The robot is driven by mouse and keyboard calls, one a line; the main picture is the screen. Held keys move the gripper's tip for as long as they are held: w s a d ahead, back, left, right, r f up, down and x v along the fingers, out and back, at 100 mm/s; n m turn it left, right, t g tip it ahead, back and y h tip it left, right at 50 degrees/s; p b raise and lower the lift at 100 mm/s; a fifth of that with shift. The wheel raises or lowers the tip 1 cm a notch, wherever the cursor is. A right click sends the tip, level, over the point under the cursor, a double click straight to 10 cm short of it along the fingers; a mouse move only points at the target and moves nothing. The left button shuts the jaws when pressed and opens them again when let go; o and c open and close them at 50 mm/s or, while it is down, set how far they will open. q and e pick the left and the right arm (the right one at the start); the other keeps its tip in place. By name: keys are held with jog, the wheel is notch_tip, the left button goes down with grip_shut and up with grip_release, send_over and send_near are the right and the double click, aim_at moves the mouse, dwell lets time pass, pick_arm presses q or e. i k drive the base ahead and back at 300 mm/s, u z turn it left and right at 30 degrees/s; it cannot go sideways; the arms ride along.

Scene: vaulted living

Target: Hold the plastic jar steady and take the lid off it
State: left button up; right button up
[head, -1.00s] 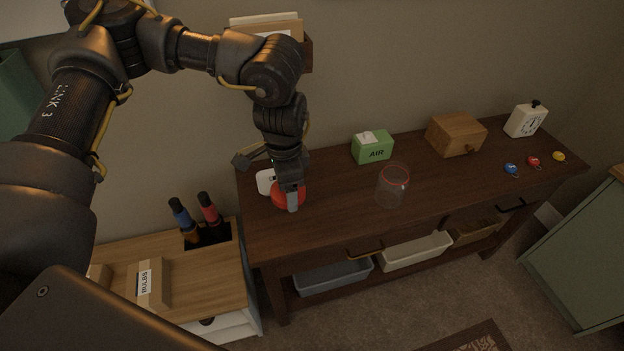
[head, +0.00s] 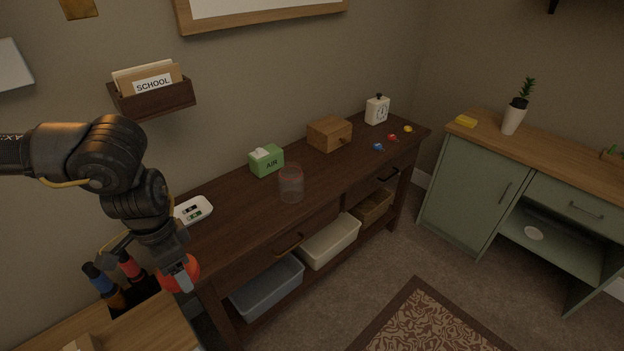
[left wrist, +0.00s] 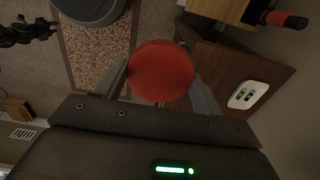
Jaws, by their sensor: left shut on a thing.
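The plastic jar (head: 291,187) is clear with a thin red rim and stands upright on the dark wooden table. Its top is open. The round red lid (head: 187,270) is off the jar, between the fingers of my left gripper (head: 178,279). The left wrist view shows the lid (left wrist: 160,71) as a red disc with a finger on each side. The left gripper is beyond the table's left end, well away from the jar. A dark arm end, likely my right gripper (left wrist: 42,30), shows small in the left wrist view; its opening is unclear.
A white tray with batteries (head: 193,211) lies at the table's (head: 240,225) left end. Two bottles (head: 131,266) stand near the left gripper. The table around the jar is clear.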

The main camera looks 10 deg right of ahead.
aim_at(291, 177)
jog(key=z, duration=1.3)
jog(key=i, duration=2.05)
jog(key=u, duration=0.95)
jog(key=i, duration=0.45)
jog(key=u, duration=0.3)
